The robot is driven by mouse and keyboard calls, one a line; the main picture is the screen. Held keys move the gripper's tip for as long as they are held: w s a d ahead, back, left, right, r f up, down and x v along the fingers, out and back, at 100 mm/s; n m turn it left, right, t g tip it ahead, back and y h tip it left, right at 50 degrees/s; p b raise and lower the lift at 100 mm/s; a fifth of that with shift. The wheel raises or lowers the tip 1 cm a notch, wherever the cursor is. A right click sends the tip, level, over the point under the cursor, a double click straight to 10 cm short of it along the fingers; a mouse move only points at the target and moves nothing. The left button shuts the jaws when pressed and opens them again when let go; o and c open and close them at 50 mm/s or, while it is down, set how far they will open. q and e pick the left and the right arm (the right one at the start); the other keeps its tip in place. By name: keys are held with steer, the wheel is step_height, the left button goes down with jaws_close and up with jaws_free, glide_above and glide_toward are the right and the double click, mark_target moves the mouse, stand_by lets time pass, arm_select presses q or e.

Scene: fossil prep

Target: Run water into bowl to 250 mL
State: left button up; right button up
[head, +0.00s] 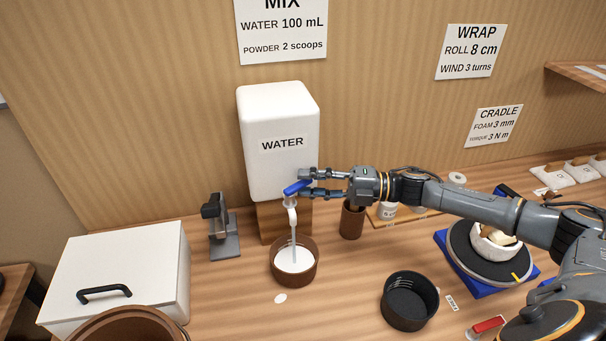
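The white water tank (279,165), labelled WATER, stands on a wooden block at the back. Its blue tap lever (297,187) sits above a white spout. A pale stream (294,240) runs from the spout into the brown bowl (280,277), which stands below it with whitish liquid inside. I cannot read a level in the bowl. My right gripper (308,183) reaches in from the right, its fingers apart at the lever, one above and one below it. I cannot tell whether they press on it. My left gripper is not in view.
A black bowl (409,301) stands right of the brown bowl. A brown cup (351,221) is behind, under my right arm. A grey stand (221,228) and a white box (119,277) are left. A blue turntable (455,279) holds a white bowl at right.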

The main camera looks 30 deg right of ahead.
steer(key=shift+x, duration=1)
steer(key=shift+s, duration=0.1)
steer(key=shift+c, duration=0.2)
jaws_close()
